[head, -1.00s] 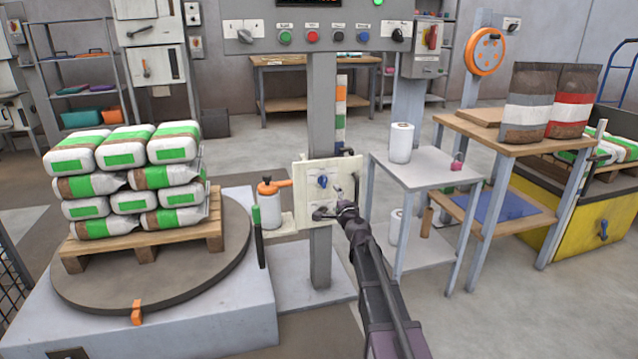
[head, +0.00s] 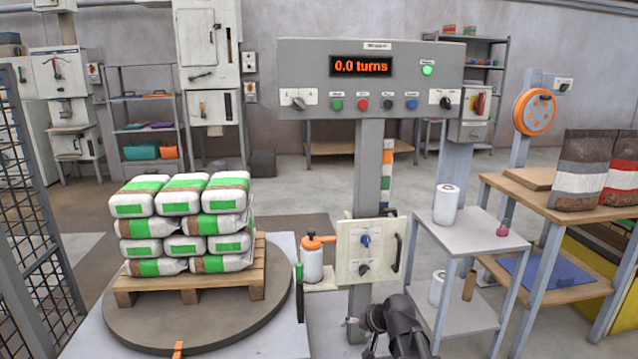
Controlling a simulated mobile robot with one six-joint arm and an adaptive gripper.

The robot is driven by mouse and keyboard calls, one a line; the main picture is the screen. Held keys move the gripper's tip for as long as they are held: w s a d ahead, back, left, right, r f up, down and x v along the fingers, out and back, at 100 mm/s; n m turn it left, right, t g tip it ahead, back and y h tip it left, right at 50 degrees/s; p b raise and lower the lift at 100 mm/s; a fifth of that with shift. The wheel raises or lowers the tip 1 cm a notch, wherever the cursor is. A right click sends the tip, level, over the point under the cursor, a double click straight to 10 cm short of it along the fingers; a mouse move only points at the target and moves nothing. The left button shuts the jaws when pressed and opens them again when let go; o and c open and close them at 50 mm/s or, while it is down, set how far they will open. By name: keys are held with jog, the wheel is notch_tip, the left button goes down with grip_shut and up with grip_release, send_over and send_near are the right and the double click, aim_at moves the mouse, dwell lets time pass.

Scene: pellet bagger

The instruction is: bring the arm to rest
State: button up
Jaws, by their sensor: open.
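My arm (head: 395,325) is dark and shows low in the head view, folded at the bottom edge in front of the grey post. My gripper (head: 352,322) is small and partly hidden at the left of the arm, below the cream switch panel. It is apart from the panel (head: 348,250) and nothing shows in it. The panel carries a blue knob (head: 365,240), a dark knob (head: 364,268) and a black handle (head: 397,252).
A control box (head: 300,75) above reads "0.0 turns", with a green light lit. Stacked bags (head: 186,225) sit on a pallet (head: 190,283) on the round turntable (head: 220,325) at left. A grey side table (head: 480,240) stands close at right. A mesh fence (head: 35,215) is far left.

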jog(key=s+d+n+g+h+p, duration=0.2)
jog(key=s+d+g+h+p, duration=0.35)
jog(key=s, duration=0.95)
notch_tip(320, 180, up, 38)
jog(key=d+p, duration=0.1)
jog(key=p, duration=3.4)
jog(key=shift+d+f+p, duration=0.15)
jog(key=shift+d+p, duration=0.05)
jog(key=shift+p, duration=0.2)
jog(key=shift+w, duration=0.1)
